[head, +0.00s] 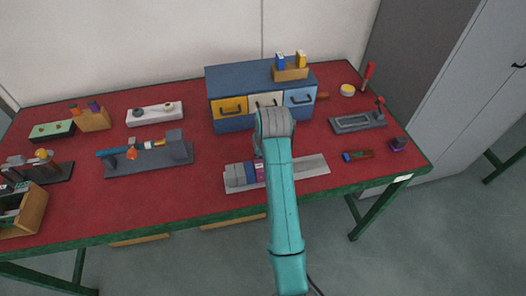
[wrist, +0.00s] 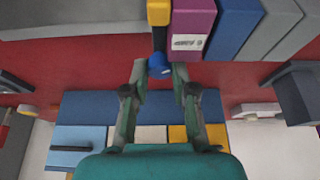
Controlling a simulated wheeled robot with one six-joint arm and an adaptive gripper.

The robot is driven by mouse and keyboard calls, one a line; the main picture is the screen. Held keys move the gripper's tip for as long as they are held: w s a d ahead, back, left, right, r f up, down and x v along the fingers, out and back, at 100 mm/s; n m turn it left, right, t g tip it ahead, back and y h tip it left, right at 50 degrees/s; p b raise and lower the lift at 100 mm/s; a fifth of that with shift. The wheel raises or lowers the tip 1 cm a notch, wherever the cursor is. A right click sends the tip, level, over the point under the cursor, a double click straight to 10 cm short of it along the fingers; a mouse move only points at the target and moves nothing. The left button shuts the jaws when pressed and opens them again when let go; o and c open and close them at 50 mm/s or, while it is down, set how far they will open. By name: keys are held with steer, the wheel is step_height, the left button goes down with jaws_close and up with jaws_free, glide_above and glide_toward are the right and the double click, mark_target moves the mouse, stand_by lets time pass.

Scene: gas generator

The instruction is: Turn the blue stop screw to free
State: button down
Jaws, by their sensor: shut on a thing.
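The blue stop screw (wrist: 159,66) has a round blue head, seen in the wrist view between my fingertips. My gripper (wrist: 160,72) is shut on it, one finger on each side. A dark stem and a yellow piece (wrist: 158,12) lie in line with the screw. Beside them are a purple block (wrist: 200,18) with a white label, a blue block (wrist: 232,25) and grey blocks (wrist: 272,28). In the head view this fixture shows as grey and magenta blocks (head: 259,172) on a pale base plate (head: 310,167). My arm hides the screw and my fingertips there.
A blue drawer cabinet (head: 232,82) stands behind my arm on the red table (head: 60,205). A dark fixture with a blue-handled tool (head: 110,153) is to the left. A grey tray (head: 352,123) and small parts are to the right. Red table surface is bare between them.

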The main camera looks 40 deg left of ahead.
stand_by(0.4)
steer(key=c, duration=0.9)
jaws_free()
steer(key=shift+c, duration=0.2)
steer(key=v, duration=1.1)
steer(key=shift+r, duration=0.4)
steer(key=shift+d, duration=0.1)
